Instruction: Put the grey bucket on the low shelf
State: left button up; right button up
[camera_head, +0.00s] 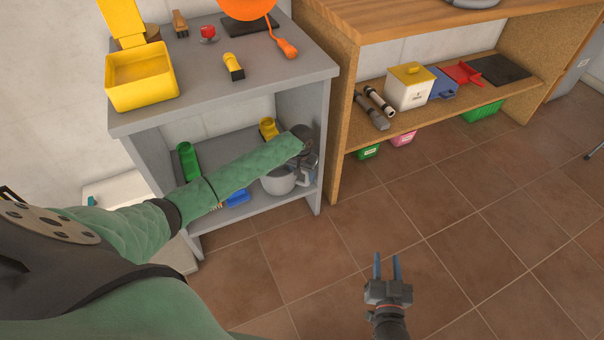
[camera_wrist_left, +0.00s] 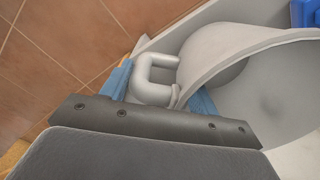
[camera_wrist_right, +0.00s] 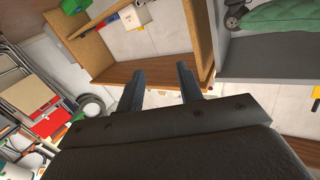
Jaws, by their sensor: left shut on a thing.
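The grey bucket (camera_head: 277,183) is at the right end of the low shelf (camera_head: 262,209) of the grey unit, under its worktop. It looks upright, and I cannot tell whether its base rests fully on the board. My left gripper (camera_head: 305,168) is at the bucket's right side, partly hidden by my forearm. In the left wrist view, its blue fingers (camera_wrist_left: 158,88) are on either side of the bucket's handle (camera_wrist_left: 150,88), with the bucket's open rim (camera_wrist_left: 250,50) beside them. My right gripper (camera_head: 387,268) is open and empty above the floor, away from the shelves.
A green scoop (camera_head: 188,162), a blue item (camera_head: 237,198) and a yellow scoop (camera_head: 268,129) are also on the low shelf. The unit's right side panel (camera_head: 322,150) stands close to my left gripper. A wooden bench (camera_head: 345,150) adjoins it. The tiled floor (camera_head: 470,230) is clear.

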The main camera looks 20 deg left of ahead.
jog(key=shift+f, duration=0.25)
pick_arm(q)
jog(key=o, duration=1.6)
jog(key=shift+f, duration=0.1)
pick_arm(e)
jog(key=shift+s+f+g, duration=0.15)
jog(key=shift+f+g, duration=0.15)
jog(key=shift+f, duration=0.2)
jog(key=shift+r, duration=0.15)
